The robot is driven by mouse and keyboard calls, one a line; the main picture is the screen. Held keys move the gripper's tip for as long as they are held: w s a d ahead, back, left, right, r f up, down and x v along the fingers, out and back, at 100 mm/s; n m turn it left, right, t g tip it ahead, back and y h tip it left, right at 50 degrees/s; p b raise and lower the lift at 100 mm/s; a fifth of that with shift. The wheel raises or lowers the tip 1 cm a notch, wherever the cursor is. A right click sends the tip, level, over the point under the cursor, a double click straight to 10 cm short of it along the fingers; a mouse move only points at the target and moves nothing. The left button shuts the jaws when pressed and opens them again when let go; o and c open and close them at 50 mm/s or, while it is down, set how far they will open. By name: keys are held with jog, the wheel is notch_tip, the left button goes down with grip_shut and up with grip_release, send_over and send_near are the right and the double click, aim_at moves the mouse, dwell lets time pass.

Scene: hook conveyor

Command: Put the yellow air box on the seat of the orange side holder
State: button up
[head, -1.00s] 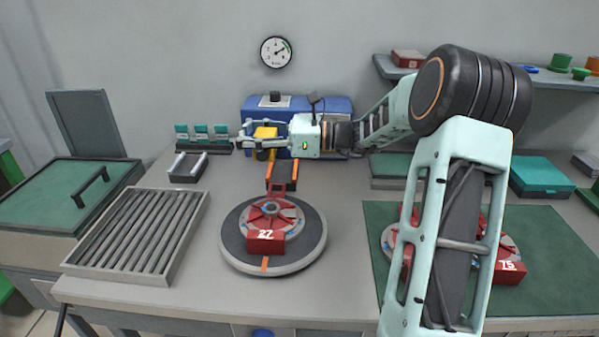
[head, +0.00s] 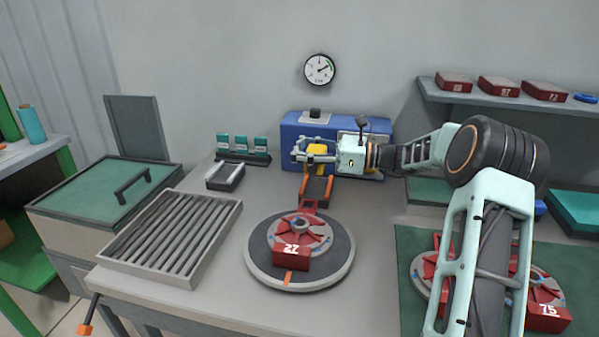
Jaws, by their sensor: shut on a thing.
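The yellow air box (head: 317,152) is between the fingers of my gripper (head: 308,156), which reaches in from the right and is shut on it. The fingers hide part of the box. The orange side holder (head: 316,190), with orange sides and a dark seat, stands at the back edge of the round turntable, by the red fixture marked 27. In the head view the box appears just above and behind the holder, with a small gap in the picture; its exact height over the seat is hard to tell.
A blue machine (head: 291,134) stands close behind the gripper. The turntable (head: 338,272) carries the red fixture (head: 291,258). A roller tray (head: 170,237) lies to the left, with a small dark tray (head: 225,177) and teal-topped rack (head: 243,147) behind. Bare table lies between them.

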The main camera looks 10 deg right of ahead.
jog(key=shift+w+d+f+b, duration=0.25)
jog(key=shift+w+f, duration=0.6)
jog(key=shift+f, duration=0.65)
jog(key=shift+w+d+f+b, duration=0.3)
jog(key=shift+w+f, duration=0.55)
jog(key=shift+f, duration=0.7)
jog(key=shift+w+d+f+b, duration=0.1)
jog(key=shift+w+d+f, duration=0.25)
jog(key=shift+w+f, duration=0.85)
jog(key=shift+s+f, duration=0.35)
jog(key=shift+f, duration=0.05)
jog(key=o, duration=1.5)
jog(key=shift+c, duration=0.2)
jog(key=shift+r, duration=0.15)
jog(key=v, duration=1.2)
jog(key=shift+p, duration=0.35)
